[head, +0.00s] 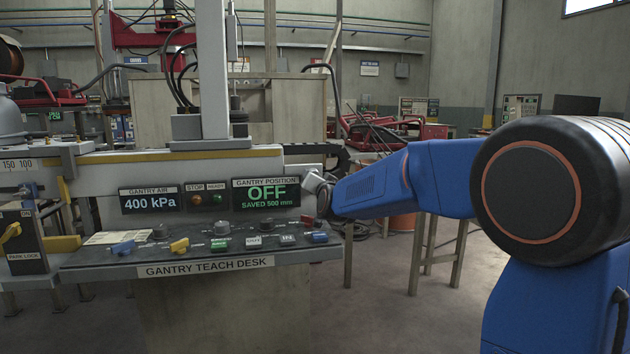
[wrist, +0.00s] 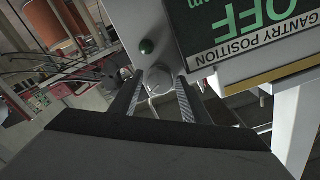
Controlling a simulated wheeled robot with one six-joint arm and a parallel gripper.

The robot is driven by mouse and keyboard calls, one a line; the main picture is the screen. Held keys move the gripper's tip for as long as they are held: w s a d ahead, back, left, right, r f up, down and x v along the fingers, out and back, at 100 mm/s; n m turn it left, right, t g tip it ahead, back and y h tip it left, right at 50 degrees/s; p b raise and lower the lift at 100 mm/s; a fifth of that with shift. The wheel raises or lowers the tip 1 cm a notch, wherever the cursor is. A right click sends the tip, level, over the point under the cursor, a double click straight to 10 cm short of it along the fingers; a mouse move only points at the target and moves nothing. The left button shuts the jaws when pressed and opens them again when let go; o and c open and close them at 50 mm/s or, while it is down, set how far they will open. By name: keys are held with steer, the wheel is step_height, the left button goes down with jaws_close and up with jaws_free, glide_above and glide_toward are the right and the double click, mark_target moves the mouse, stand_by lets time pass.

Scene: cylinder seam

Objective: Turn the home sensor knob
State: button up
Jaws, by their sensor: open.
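A pale round knob (wrist: 158,77), probably the home sensor knob, sits on a light grey panel (wrist: 112,18) in the wrist view. My gripper (wrist: 157,84) is open, with one dark finger on each side of the knob. I cannot tell whether the fingers touch it. The gantry position display (head: 266,194) reads OFF, saved 500 mm.
The gantry teach desk (head: 205,266) carries several coloured switches and knobs just below and left of my gripper. A gantry air display (head: 150,201) reads 400 kPa. A park lock (head: 22,240) stands at the far left. Open floor (head: 400,310) lies right of the desk.

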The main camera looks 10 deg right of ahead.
steer(key=s, duration=1.7)
steer(key=s+d+f+n+g, duration=0.2)
steer(key=s+f+g, duration=0.2)
steer(key=s+f, duration=0.4)
steer(key=s+d+f+n+g, duration=0.2)
steer(key=s+f, duration=0.6)
steer(key=s, duration=1)
steer(key=s+d+f+n+g, duration=0.2)
steer(key=s+f+g, duration=0.5)
steer(key=s, duration=0.6)
steer(key=shift+d+f, duration=0.5)
steer(key=shift+d, duration=0.1)
